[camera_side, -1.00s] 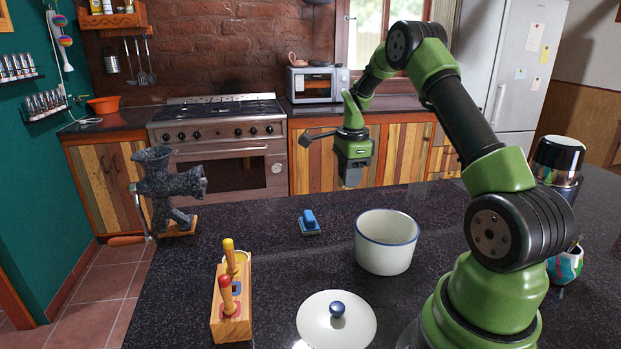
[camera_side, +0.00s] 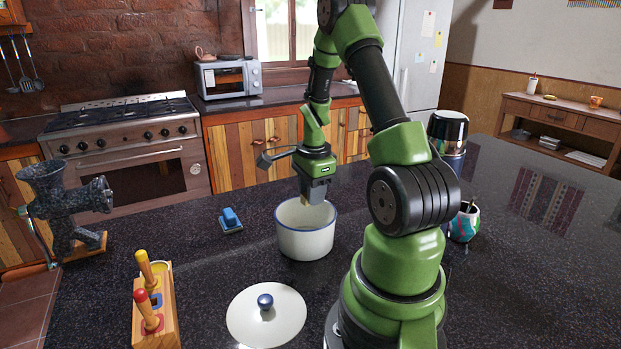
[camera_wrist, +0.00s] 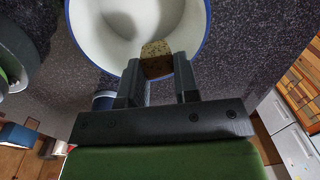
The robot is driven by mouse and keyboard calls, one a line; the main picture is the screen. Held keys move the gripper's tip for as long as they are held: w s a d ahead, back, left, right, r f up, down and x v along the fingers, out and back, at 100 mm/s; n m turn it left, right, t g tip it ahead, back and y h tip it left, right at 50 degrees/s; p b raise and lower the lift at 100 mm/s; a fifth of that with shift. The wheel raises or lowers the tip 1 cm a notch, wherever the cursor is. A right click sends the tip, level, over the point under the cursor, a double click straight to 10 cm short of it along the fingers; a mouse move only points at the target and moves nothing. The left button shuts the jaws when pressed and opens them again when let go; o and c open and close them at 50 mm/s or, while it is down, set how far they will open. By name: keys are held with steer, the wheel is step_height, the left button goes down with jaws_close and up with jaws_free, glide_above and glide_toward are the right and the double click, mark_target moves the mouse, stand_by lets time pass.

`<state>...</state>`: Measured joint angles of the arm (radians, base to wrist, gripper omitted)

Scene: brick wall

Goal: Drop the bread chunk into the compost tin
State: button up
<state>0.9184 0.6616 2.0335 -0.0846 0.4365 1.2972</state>
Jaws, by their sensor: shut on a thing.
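The compost tin (camera_side: 305,243) is a white enamel pot with a blue rim, standing open and upright on the dark counter. My gripper (camera_side: 314,193) points down over the tin's mouth, with its tips near rim height. In the wrist view, my gripper (camera_wrist: 156,80) is shut on the bread chunk (camera_wrist: 156,58), a small brown block with a speckled, paler face. The chunk shows against the white inside of the tin (camera_wrist: 112,28).
The white lid (camera_side: 266,316) with a blue knob lies in front of the tin. A blue brush-like block (camera_side: 231,220) lies to its left. A wooden stand with pegs (camera_side: 154,310) and a grey grinder (camera_side: 65,210) are further left. A painted cup (camera_side: 465,222) stands right.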

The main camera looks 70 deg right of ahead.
steer(key=shift+f, duration=0.65)
steer(key=o, duration=1)
steer(key=shift+c, duration=0.2)
steer(key=shift+r, duration=0.15)
steer(key=r, duration=0.9)
steer(key=shift+s+a+r, duration=0.2)
steer(key=shift+a+r, duration=0.05)
steer(key=shift+r, duration=0.1)
